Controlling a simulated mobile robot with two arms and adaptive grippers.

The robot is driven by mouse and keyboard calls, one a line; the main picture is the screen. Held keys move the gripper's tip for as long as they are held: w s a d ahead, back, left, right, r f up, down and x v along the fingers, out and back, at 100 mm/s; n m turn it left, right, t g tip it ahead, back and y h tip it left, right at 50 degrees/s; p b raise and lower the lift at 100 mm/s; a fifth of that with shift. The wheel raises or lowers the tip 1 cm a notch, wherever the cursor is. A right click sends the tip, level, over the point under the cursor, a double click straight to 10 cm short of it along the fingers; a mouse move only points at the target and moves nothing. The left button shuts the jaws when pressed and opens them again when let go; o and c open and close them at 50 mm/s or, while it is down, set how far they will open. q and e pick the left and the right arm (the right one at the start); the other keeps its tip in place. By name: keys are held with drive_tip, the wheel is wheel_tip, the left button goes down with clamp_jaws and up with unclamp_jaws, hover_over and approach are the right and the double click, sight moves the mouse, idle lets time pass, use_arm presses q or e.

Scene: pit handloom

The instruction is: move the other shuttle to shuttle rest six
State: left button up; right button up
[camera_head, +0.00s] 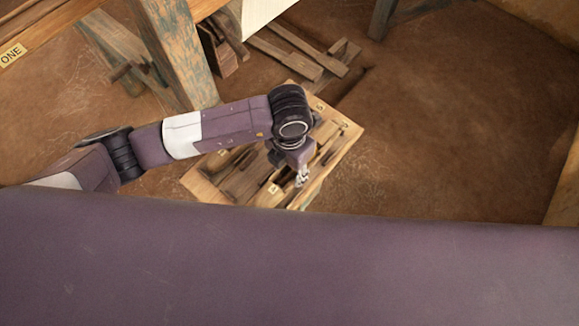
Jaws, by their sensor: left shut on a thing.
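A light wooden board (203,189) with several dark slots and small pale number tags lies at the middle, below the loom frame. The tags are too small to read surely. My left arm reaches over the board from the left, and my left gripper (301,179) points down at its front right part. The gripper is shut on a shuttle, which is mostly hidden by the gripper and is hard to tell from the board. Long wooden pieces lie in the slots, partly covered by my arm. My right gripper is out of view.
A worn blue-green loom post (176,50) stands behind my arm. Wooden treadle-like bars (290,55) lie on the earth floor behind the board. A beam marked ONE (40,32) runs at the upper left. The brown floor to the right (460,120) is clear.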

use_arm(q)
drive_tip(key=shift+f+b, duration=1.95)
drive_tip(key=shift+f, duration=0.45)
drive_tip(key=o, duration=1.4)
drive_tip(key=shift+o, duration=0.2)
drive_tip(key=shift+r+p, duration=2.7)
drive_tip(key=shift+r, duration=1.35)
